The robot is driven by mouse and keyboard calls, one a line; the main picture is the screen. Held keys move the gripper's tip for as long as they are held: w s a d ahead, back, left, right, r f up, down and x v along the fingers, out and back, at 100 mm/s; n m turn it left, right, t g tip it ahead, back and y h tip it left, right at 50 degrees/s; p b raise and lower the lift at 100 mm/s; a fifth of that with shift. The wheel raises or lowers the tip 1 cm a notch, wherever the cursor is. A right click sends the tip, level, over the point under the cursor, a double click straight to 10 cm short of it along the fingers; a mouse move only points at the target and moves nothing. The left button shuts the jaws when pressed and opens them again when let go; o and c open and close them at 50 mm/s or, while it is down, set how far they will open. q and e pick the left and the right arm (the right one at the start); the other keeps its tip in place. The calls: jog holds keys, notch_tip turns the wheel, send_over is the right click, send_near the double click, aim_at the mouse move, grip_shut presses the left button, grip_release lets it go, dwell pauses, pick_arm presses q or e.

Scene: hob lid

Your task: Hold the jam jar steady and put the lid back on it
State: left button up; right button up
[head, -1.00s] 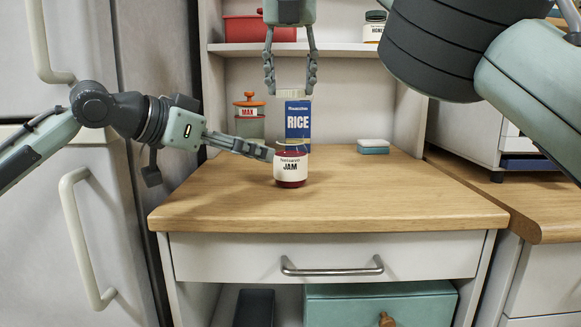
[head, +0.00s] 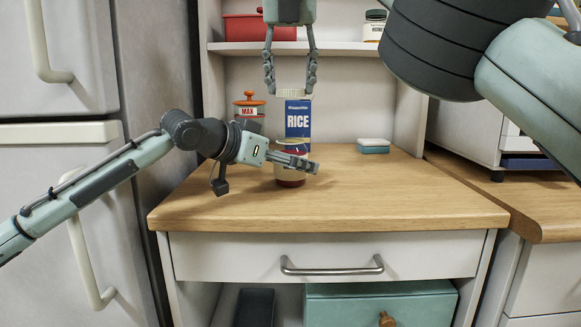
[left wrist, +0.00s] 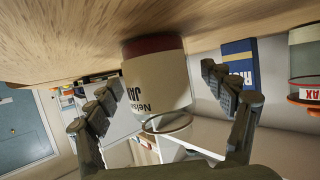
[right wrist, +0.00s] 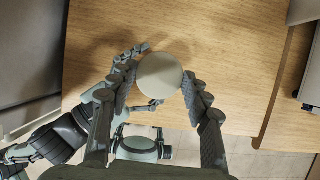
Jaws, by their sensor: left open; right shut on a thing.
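The jam jar (head: 290,181) stands upright on the wooden worktop, its label partly hidden by my left gripper (head: 306,165) in the head view. In the left wrist view the jar (left wrist: 155,75) appears upside down between the spread fingers, its clear glass mouth uncovered. My left gripper is open, one finger to each side of the jar; contact cannot be made out. My right gripper (head: 291,90) points down above the jar, shut on the pale round lid (head: 293,92). The lid (right wrist: 160,76) also shows face-on between the fingertips in the right wrist view, hiding the jar below.
A blue rice box (head: 298,118) stands close behind the jar. An orange-lidded canister (head: 249,108) is behind to the left. A teal and white sponge (head: 374,146) lies to the right. A shelf (head: 350,48) runs behind my right gripper. The front and right worktop is clear.

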aim_at(291, 133)
pick_arm(q)
jog(key=shift+c, duration=0.5)
jog(key=c, duration=1.7)
pick_arm(e)
jog(key=shift+w+f, duration=0.15)
jog(key=shift+f, duration=2.3)
jog(key=shift+f, duration=0.1)
jog(key=shift+f, duration=0.8)
jog(key=shift+f, duration=0.55)
pick_arm(q)
grip_shut()
